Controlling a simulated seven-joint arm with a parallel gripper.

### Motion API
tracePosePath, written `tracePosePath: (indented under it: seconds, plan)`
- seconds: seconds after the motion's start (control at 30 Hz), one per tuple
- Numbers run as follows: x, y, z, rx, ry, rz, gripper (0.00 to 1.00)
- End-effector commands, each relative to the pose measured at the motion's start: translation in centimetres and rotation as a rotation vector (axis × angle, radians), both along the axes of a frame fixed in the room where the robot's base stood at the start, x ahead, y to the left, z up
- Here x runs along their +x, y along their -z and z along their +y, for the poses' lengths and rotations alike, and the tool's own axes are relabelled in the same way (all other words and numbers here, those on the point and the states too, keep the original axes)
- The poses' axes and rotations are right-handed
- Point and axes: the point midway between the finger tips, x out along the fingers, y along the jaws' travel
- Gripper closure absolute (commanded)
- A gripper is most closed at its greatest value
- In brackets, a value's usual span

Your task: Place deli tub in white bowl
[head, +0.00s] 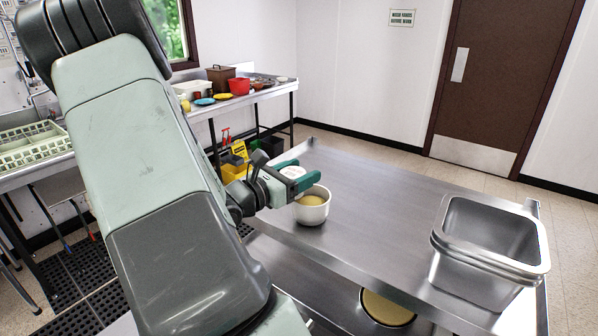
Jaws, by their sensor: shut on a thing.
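The white bowl (311,213) stands upright on the steel table, near its left side, with a yellowish inside. My gripper (299,173), with green fingers, is shut on the deli tub (292,171), a small whitish tub seen between the fingers. I cannot tell whether the tub touches the bowl. The tub's lower part is hidden by the gripper.
Stacked steel pans (488,255) stand on the right of the steel table (390,215). The middle of the table is clear. A round yellowish item (387,308) lies on the lower shelf. A back counter holds a red container (239,86) and dishes.

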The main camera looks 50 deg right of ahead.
Motion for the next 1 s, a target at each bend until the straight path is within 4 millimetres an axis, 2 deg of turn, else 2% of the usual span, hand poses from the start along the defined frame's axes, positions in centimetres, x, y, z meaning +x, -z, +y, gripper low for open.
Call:
tracePosePath:
  seconds: [0.23, 0.27, 0.4, 0.7, 0.87, 1.0]
  plan:
    - [0.0, 0.7, 0.0, -0.001, 0.0, 0.001, 0.69]
    - [0.0, 0.7, 0.0, 0.0, 0.0, 0.001, 0.33]
    - [0.0, 0.7, 0.0, 0.0, 0.0, 0.0, 0.12]
    - [0.0, 0.6, 0.0, 0.0, 0.0, 0.0, 0.11]
    - [0.1, -0.6, 0.2, 0.0, -0.001, -0.003, 0.11]
    - [0.8, -0.4, 3.2, 0.001, -0.006, 0.001, 0.11]
